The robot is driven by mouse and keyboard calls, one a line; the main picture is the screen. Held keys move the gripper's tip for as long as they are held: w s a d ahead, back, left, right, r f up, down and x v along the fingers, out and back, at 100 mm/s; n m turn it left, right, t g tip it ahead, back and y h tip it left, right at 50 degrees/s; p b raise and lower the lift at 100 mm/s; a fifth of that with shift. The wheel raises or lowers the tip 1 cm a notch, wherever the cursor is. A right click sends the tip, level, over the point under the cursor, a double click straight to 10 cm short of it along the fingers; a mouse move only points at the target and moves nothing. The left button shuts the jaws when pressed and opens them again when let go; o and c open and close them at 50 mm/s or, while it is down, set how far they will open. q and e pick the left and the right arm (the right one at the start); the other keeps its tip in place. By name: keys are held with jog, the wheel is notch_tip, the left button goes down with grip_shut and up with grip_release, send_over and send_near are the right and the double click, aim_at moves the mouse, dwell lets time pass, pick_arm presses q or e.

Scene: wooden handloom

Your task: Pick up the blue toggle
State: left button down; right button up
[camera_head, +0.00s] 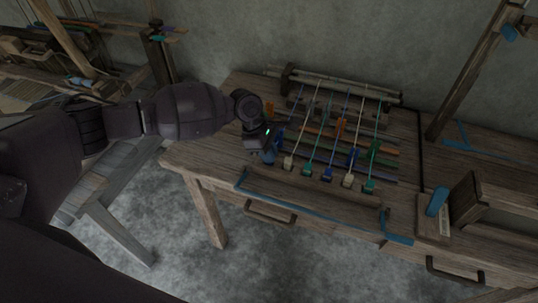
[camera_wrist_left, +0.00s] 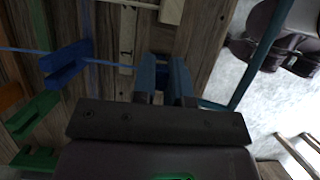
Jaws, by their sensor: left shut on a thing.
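My left gripper (camera_head: 268,140) reaches in from the left over the left end of the row of toggles, pointing down at the table. It is shut on a blue toggle (camera_head: 269,155) at the left front of the corded rack. Another blue toggle (camera_head: 328,175) sits further right in the front row. My right gripper is not in view.
Cords run over coloured bars on the wooden table (camera_head: 225,150), with cream, teal and green toggles close by. Blue tape (camera_head: 310,207) marks the table front. A blue cylinder (camera_head: 437,201) lies at the right beside a wooden frame. Another loom stands at the far left.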

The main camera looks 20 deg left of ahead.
pick_arm(q)
notch_tip(320, 180, up, 20)
jog(key=p, duration=0.3)
jog(key=shift+f, duration=0.2)
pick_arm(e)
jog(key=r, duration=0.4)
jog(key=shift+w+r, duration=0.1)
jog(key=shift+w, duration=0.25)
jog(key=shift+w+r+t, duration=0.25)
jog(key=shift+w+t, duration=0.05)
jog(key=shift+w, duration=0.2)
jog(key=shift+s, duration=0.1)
